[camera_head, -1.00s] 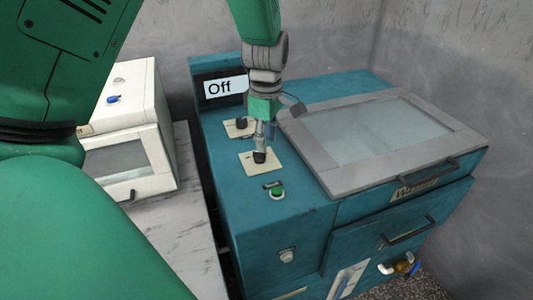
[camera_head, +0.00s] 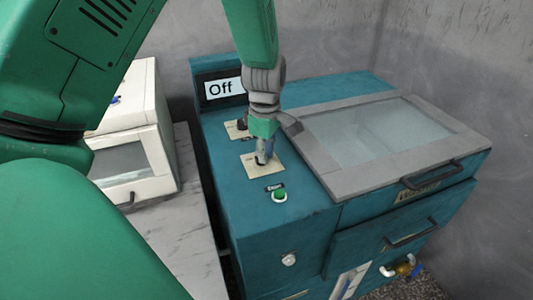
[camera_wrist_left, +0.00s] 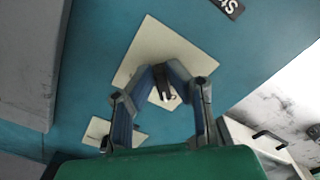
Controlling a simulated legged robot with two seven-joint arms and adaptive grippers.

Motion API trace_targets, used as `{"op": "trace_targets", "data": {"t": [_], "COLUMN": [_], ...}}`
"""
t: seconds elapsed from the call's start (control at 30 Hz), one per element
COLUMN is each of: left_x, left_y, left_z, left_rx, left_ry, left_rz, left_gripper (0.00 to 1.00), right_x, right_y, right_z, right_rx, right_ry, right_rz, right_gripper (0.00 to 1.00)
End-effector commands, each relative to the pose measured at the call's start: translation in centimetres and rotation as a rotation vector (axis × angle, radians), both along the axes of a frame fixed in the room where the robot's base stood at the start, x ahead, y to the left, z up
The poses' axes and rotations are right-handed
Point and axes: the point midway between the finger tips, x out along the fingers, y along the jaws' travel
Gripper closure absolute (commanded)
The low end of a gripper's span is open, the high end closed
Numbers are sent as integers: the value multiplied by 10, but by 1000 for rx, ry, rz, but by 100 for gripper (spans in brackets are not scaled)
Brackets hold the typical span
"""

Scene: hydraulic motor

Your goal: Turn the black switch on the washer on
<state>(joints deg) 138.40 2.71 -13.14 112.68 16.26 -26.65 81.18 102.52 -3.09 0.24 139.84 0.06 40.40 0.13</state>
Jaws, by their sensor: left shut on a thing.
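The washer (camera_head: 225,165) is a teal machine with a glass lid. Its black switch (camera_wrist_left: 164,84) sits on a cream square plate (camera_head: 252,170) on the top panel. My left gripper (camera_head: 263,160) reaches down from above onto this switch. In the left wrist view its two fingers (camera_wrist_left: 167,74) are shut on the black switch, one on each side. In the head view the fingers hide most of the switch. The display sign (camera_head: 222,88) at the back reads "Off". My right gripper is not in view.
A second cream plate (camera_head: 233,130) with a dark knob lies behind, partly hidden by my gripper. A green button (camera_head: 280,195) is in front of the switch. The grey-framed lid (camera_head: 320,165) is right of my gripper. A white machine (camera_head: 154,143) stands at left.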

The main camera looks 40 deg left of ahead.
Motion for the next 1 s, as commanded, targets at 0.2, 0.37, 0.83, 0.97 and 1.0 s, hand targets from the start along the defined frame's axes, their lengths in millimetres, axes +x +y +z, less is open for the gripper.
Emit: {"op": "trace_targets", "data": {"t": [0.2, 0.37, 0.83, 0.97, 1.0], "left_x": [-4, -4, -3, -3, -2], "left_y": [6, 5, 2, 2, 2], "left_z": [-3, -1, 1, 2, 1], "left_rx": [5, 8, 8, 9, 8], "left_ry": [12, 13, 13, 11, 12], "left_rz": [-25, -99, -512, -636, -675], "left_gripper": [100, 100, 100, 100, 100], "right_x": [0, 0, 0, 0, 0], "right_y": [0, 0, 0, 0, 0], "right_z": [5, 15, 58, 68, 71], "right_rx": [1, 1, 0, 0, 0], "right_ry": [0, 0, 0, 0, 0], "right_rz": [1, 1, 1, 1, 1], "right_gripper": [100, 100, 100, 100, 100]}}
